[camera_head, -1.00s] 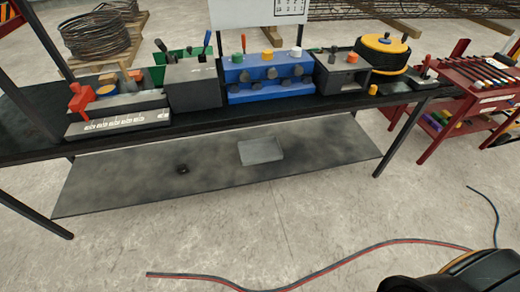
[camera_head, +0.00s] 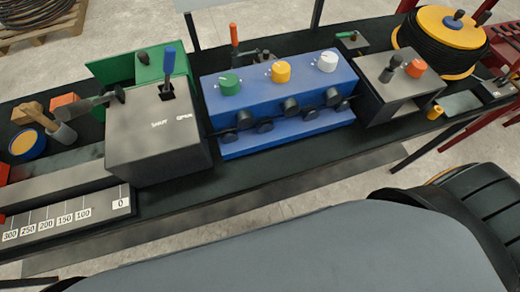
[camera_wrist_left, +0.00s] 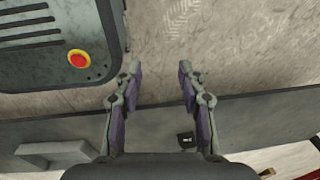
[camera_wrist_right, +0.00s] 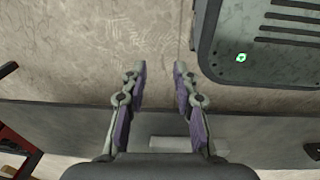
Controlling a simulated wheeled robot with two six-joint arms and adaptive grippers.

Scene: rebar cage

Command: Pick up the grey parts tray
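The grey parts tray is not visible in the head view, where the bench top and my own arm cover the lower shelf. In the left wrist view, a light grey tray-like shape (camera_wrist_left: 55,151) lies on the dark lower shelf (camera_wrist_left: 240,115) at the lower left. The right wrist view shows a similar grey shape (camera_wrist_right: 172,144) at the bottom, partly behind the fingers. My left gripper (camera_wrist_left: 160,70) is open and empty, apart from the tray. My right gripper (camera_wrist_right: 160,70) is open and empty, with its fingertips pointing away from the tray.
A small dark object (camera_wrist_left: 186,140) lies on the shelf. The bench top above (camera_head: 270,178) carries a grey box (camera_head: 158,135), a blue control block (camera_head: 280,95), another grey box (camera_head: 400,90) and a cable reel (camera_head: 445,45). My base shows near both grippers.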

